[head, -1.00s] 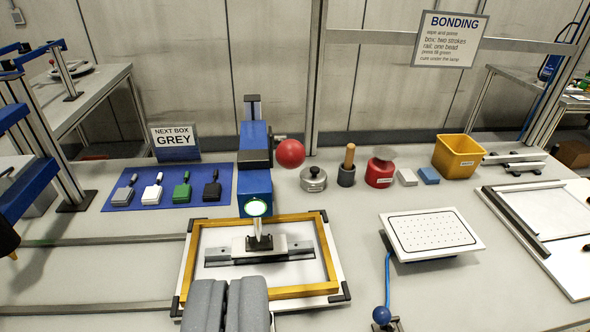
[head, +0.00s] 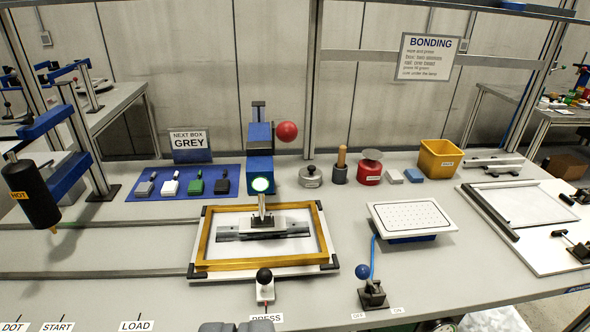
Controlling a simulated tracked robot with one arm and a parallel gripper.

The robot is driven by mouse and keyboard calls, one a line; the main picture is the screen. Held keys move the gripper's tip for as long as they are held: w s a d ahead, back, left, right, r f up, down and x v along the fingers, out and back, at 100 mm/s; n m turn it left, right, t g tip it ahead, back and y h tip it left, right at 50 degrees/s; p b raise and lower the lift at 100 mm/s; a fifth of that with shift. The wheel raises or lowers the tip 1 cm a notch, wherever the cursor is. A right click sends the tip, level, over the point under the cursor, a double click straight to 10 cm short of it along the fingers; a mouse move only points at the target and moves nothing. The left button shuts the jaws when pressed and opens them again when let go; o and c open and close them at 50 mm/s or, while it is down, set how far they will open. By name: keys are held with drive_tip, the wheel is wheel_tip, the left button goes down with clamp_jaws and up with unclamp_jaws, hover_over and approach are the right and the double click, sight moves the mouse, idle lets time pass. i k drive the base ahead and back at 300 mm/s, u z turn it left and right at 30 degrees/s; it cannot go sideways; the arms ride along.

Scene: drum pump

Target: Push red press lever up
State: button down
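The red press lever shows its round red knob (head: 287,131) at the right side of the blue press (head: 259,170), beside its upper body. The lever's arm is mostly hidden behind the knob. The press has a lit green-white lamp on its front, above a wooden-framed plate (head: 203,243) with a grey metal part on it.
A black-knobbed lever (head: 264,277) and a blue-knobbed lever (head: 363,272) stand near the front. A perforated white plate (head: 412,216) is at the right. A black hot tool (head: 31,194) hangs at the left. Pots and a yellow bin (head: 440,160) line the back.

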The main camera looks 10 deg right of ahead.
sight(286, 132)
drive_tip(key=z, duration=0.7)
drive_tip(key=i, duration=0.55)
drive_tip(key=u, duration=0.15)
